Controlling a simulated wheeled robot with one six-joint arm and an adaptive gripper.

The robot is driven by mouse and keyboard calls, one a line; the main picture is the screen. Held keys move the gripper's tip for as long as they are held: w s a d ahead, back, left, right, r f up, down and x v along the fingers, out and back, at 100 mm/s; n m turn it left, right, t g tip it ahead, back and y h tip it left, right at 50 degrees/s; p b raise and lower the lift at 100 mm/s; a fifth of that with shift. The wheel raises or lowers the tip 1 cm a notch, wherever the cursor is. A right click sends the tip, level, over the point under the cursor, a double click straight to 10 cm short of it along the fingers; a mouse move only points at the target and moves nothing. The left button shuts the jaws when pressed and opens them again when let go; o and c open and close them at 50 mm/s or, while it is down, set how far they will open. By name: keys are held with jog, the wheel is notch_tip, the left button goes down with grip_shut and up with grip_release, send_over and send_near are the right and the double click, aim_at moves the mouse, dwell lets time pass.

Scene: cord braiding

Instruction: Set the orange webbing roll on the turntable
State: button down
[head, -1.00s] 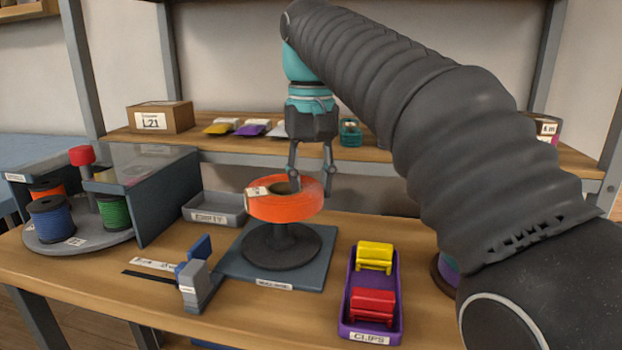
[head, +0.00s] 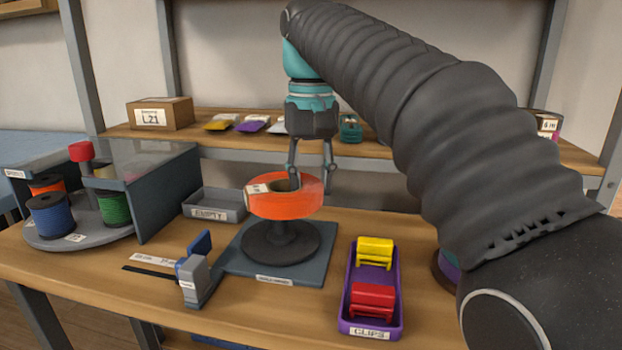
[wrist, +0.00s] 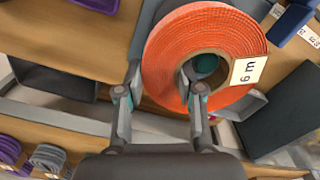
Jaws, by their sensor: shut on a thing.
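The orange webbing roll (head: 285,206) has a white label and sits level at the top of a dark round-based stand (head: 281,248). I cannot tell whether it rests on the stand or is slightly lifted. My gripper (head: 310,184) is shut on the roll's ring wall, one finger in the hole and one outside. The grey round turntable (head: 98,238) is at the left, carrying blue, green and orange spools, partly under a cover.
A grey cover (head: 165,195) with a clear top stands over part of the turntable. A grey tray (head: 212,206) labelled empty is behind. A blue-grey clamp (head: 195,270) stands in front. A purple tray (head: 352,325) holds yellow and red clips. A box (head: 160,115) sits on the shelf.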

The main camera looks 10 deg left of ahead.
jog(key=shift+f+b, duration=1.85)
jog(key=shift+f, duration=0.95)
dwell(0.6)
dwell(0.4)
jog(key=c, duration=0.7)
grip_release()
jog(key=shift+o, duration=0.2)
jog(key=shift+a, duration=0.1)
jog(key=shift+c, duration=1.3)
jog(key=shift+o, duration=0.7)
jog(key=shift+r+p, duration=3.05)
jog(key=shift+p, duration=0.2)
